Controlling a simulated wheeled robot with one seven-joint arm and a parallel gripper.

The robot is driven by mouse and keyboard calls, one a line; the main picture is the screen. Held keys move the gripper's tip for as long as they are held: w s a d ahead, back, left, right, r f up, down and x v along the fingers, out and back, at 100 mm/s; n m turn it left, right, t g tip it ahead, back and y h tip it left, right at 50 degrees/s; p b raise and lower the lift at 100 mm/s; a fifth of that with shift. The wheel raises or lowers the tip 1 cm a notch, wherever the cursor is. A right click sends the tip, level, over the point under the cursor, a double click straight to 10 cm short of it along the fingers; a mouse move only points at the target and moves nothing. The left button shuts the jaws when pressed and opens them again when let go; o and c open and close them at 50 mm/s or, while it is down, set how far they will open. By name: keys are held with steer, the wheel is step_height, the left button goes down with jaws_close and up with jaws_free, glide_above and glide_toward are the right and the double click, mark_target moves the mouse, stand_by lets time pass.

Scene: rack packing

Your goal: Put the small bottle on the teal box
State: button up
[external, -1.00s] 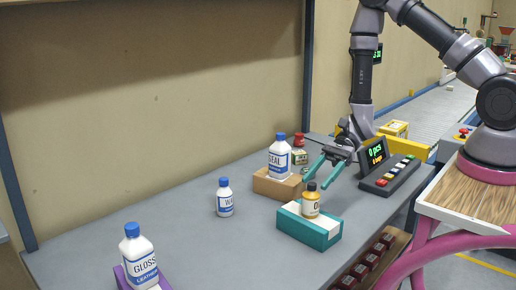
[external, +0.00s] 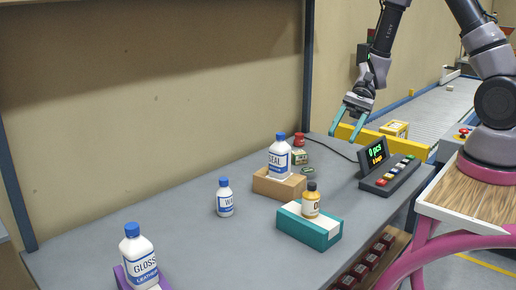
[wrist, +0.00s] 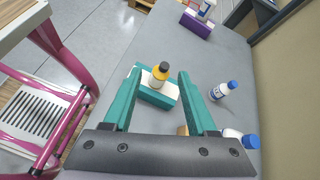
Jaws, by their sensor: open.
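A small yellow bottle with a black cap (external: 311,201) stands upright on the teal box (external: 322,235). In the wrist view the yellow bottle (wrist: 159,73) and the teal box (wrist: 150,94) show between and beyond my fingers. Another small white bottle with a blue cap, labelled "WA…" (external: 225,199), stands on the table left of the box. It also shows in the wrist view (wrist: 222,91). My gripper (external: 343,137) is open and empty, raised well above the table, behind the teal box and apart from both bottles.
A white "SEAL" bottle (external: 280,158) stands on a wooden block (external: 276,185) behind the teal box. A "GLOSS" bottle (external: 139,257) stands on a purple block at the front left. A button panel with display (external: 388,177) sits to the right. The table's left middle is clear.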

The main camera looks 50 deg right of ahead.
steer(key=s+d+r+n+t+h, duration=0.2)
steer(key=s+d+r+n+h, duration=0.1)
steer(key=r, duration=0.5)
steer(key=s+d+r+n+t+h, duration=0.3)
steer(key=s+d+r, duration=0.1)
steer(key=r, duration=0.5)
steer(key=s+d+r+n+t+h, duration=0.3)
steer(key=s+d+r, duration=0.1)
steer(key=r, duration=0.5)
steer(key=shift+d+n+h, duration=0.4)
steer(key=shift+d, duration=0.35)
